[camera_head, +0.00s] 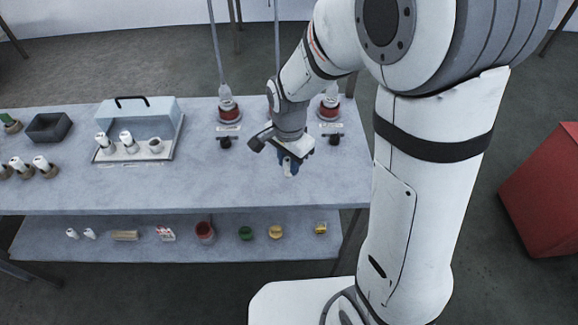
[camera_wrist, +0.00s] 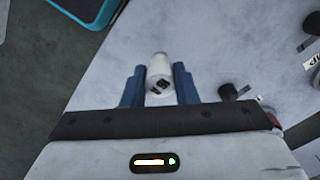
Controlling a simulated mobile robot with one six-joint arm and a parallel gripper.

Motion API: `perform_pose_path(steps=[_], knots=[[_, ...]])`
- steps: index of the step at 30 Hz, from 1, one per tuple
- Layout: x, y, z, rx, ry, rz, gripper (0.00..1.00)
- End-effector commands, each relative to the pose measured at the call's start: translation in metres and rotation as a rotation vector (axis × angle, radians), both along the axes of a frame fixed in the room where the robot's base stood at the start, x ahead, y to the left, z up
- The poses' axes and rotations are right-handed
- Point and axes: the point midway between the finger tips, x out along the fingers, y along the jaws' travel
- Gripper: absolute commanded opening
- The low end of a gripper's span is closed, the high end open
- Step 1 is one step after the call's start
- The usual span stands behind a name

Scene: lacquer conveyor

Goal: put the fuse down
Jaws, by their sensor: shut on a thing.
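The fuse (camera_wrist: 160,70), a small white cylinder with dark marks on its near face, is between the two blue fingers of my gripper (camera_wrist: 159,84) in the wrist view. My gripper is shut on it. In the head view my gripper (camera_head: 290,165) points down over the right part of the table's top, and a pale bit of the fuse (camera_head: 289,170) shows between the fingers. Whether the fuse touches the tabletop (camera_head: 250,185) I cannot tell.
A tray (camera_head: 128,157) with white cylinders and a clear-blue cover stands at the left, beside a dark bin (camera_head: 48,127). Red-topped fixtures with black knobs (camera_head: 226,142) line the back. A lower shelf (camera_head: 180,250) holds several small items. The tabletop's front middle is clear.

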Motion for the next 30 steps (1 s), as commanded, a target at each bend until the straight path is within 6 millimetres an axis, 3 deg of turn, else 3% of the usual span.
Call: perform_pose_path(steps=[5,17,18,25,30], knots=[[0.000,-0.001,-0.024,-0.001,0.002,-0.002,0.00],[0.001,-0.002,-0.030,0.000,0.000,-0.004,0.00],[0.001,-0.002,-0.030,0.000,0.000,-0.004,0.28],[0.001,-0.002,-0.029,-0.001,0.001,-0.005,0.47],[0.001,-0.002,-0.029,0.000,0.000,-0.005,0.48]])
